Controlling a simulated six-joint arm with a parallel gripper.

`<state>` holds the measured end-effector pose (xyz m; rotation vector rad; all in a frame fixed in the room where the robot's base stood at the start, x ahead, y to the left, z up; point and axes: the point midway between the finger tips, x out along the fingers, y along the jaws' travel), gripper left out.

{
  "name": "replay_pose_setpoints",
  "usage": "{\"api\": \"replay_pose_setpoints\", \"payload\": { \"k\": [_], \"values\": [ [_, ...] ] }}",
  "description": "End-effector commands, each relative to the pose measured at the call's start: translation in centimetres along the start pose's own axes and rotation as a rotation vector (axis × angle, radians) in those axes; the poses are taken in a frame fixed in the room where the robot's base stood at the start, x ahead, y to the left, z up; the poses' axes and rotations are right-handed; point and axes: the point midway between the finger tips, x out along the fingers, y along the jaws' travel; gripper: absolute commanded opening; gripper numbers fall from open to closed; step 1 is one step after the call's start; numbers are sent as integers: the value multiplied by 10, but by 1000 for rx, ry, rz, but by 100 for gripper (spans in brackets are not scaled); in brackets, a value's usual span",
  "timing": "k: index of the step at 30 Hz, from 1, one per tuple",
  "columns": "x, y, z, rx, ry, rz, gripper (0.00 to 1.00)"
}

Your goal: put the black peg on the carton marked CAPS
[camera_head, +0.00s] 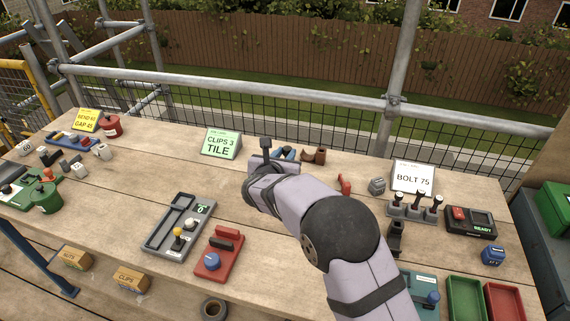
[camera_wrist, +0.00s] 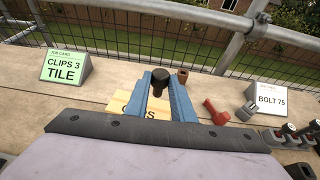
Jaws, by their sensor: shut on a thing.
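My gripper (camera_wrist: 158,84) has two blue fingers and is shut on the black peg (camera_wrist: 159,78), whose dark round head shows between the fingertips in the wrist view. A yellowish carton (camera_wrist: 121,103) lies under and just behind the fingers. In the head view my gripper (camera_head: 287,153) reaches to the back middle of the bench, and my arm hides the peg's place and this carton.
A small brown cup (camera_wrist: 183,75) stands right beyond the fingers, with a red part (camera_wrist: 215,112) farther right. The CLIPS 3 TILE card (camera_head: 220,143) and BOLT 75 card (camera_head: 412,176) flank the spot. Two other cartons (camera_head: 73,258) (camera_head: 130,278) sit at the front left.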

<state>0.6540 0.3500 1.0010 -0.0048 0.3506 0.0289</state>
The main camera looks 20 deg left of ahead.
Motion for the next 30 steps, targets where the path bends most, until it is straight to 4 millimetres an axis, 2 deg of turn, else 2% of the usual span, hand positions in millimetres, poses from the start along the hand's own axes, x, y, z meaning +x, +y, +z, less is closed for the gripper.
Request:
{"api": "replay_pose_setpoints", "payload": {
  "k": [5,15,29,30],
  "values": [
    [1,0,-4,-1,1,-1,1],
    [12,0,-34,-1,0,-1,1],
    [15,0,-40,0,-1,0,1],
    [14,0,-40,0,-1,0,24]
  ]
}}
